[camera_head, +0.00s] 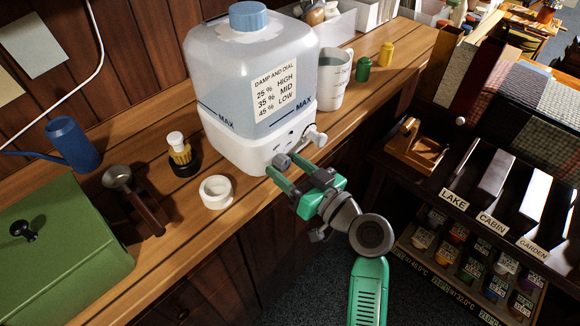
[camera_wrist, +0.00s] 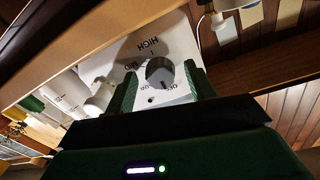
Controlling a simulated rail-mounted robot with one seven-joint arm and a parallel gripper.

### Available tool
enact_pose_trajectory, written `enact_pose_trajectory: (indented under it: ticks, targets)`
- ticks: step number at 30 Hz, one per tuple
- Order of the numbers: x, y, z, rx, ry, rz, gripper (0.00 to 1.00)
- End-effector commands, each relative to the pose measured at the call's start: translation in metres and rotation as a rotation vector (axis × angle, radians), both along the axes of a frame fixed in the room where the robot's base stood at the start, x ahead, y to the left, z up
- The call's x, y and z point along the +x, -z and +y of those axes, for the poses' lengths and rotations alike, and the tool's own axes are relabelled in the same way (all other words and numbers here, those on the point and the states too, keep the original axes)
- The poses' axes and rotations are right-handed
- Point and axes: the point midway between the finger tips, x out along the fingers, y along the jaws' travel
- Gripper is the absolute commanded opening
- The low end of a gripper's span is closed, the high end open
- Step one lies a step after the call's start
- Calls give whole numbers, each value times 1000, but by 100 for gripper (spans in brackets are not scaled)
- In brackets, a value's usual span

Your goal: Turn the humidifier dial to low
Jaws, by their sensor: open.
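The humidifier has a translucent tank (camera_head: 225,75) with a blue cap on a white base (camera_head: 225,140), standing on the wooden counter. A label on the tank lists HIGH, MID and LOW. In the wrist view its round grey dial (camera_wrist: 160,71) sits on a white panel. HIGH and MID are readable around it; smaller marks near its lower side are hard to read, and so is the dial's setting. My gripper (camera_head: 276,163) is open at the front of the base. In the wrist view its green fingers (camera_wrist: 161,88) lie on either side of the dial; contact is unclear.
A white spout (camera_head: 316,137) sticks out close to the right of my gripper. A mug (camera_head: 333,80) stands behind right. A dark display shelf (camera_head: 480,190) is at the right.

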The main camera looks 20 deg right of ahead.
Motion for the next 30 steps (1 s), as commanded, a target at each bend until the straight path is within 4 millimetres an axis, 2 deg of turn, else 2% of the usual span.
enact_pose_trajectory:
  ticks: [3,10,20,30]
  targets:
    - [0,0,0,0,0,0,55]
    - [0,0,0,0,0,0,10]
    - [0,0,0,45,-1,20,10]
    - [0,-2,1,281,-1,123,10]
